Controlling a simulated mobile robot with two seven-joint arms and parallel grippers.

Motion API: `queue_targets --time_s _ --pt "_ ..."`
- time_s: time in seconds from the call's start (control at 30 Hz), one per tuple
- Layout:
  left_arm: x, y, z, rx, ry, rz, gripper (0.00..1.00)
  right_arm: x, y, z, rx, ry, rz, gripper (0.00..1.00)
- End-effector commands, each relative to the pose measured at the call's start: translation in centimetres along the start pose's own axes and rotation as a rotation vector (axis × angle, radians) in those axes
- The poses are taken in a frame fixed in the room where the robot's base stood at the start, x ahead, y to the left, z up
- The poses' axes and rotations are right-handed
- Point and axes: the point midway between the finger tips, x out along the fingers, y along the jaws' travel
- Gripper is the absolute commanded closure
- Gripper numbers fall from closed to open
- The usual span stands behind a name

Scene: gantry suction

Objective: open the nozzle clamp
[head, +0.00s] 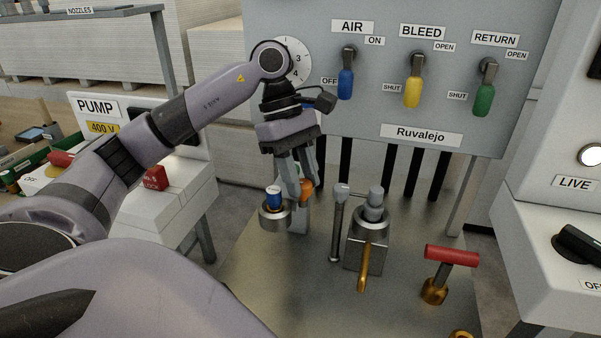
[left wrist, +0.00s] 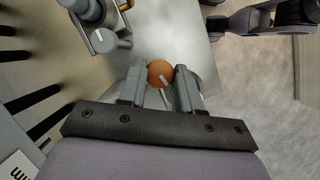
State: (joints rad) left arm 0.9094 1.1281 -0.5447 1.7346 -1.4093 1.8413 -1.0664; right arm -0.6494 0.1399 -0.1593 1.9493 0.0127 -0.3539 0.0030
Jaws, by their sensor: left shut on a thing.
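My left gripper (head: 302,192) reaches down over the metal worktop and is shut on an orange knob (head: 307,189). In the left wrist view the orange knob (left wrist: 160,73) sits between the two fingertips (left wrist: 160,82), with a thin pale bar below it. Just left of the gripper, a blue-capped nozzle (head: 273,197) stands upright in a round metal holder (head: 275,217). The gripper partly hides what the knob is fixed to, so I cannot tell how far the clamp is open.
A grey metal fixture (head: 368,228) with a brass lever stands right of the gripper. A red T-handle (head: 451,256) is farther right. Behind, a panel (head: 300,100) carries blue, yellow and green levers, with black hoses below.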

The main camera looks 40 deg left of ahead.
Motion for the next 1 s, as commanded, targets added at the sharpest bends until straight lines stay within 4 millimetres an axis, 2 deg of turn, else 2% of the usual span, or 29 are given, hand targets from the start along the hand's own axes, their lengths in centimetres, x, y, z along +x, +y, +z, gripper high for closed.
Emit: queue_targets --time_s 0.3,0.7,0.73,0.8,1.0 --pt "-0.09 0.08 0.00 0.067 0.001 -0.025 0.97 -0.08 0.00 -0.11 0.000 0.000 0.000 1.00" --pt "-0.07 0.08 0.00 0.072 0.001 -0.027 0.97 -0.08 0.00 -0.11 0.000 0.000 0.000 1.00" --pt "-0.07 0.08 0.00 0.072 0.001 -0.027 0.60 -0.08 0.00 -0.11 0.000 0.000 0.000 1.00" --pt "-0.07 0.07 0.00 0.072 0.001 -0.027 0.42 -0.08 0.00 -0.11 0.000 0.000 0.000 1.00" --pt "-0.03 0.06 0.00 0.071 0.001 -0.028 0.42 -0.08 0.00 -0.11 0.000 0.000 0.000 1.00"
